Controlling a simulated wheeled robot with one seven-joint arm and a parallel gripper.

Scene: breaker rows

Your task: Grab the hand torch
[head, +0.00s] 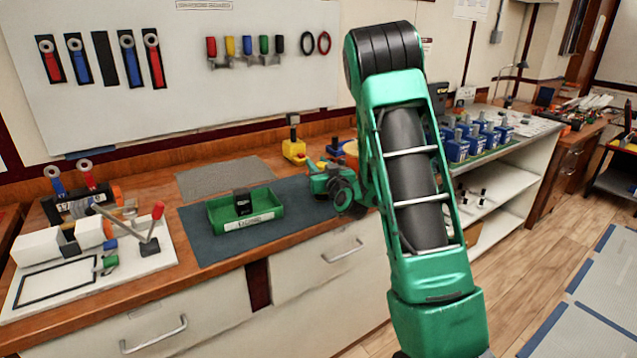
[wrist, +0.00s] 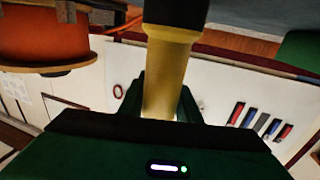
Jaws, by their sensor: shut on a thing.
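The hand torch (wrist: 172,75) is a yellow, round-bodied thing with a dark upper end, seen close up in the wrist view. My gripper (wrist: 161,95) is shut on its yellow body, with one dark green finger on each side. The dark end runs out of the top of the wrist picture. My arm hides part of that area, and I cannot clearly make out the torch there.
A green tray (head: 270,213) holding a black block stands on the dark mat (head: 205,247). A yellow block with a dark upright (head: 294,149) stands behind my gripper. Blue units (head: 458,150) line the bench at right. A lever fixture (head: 150,240) is at left.

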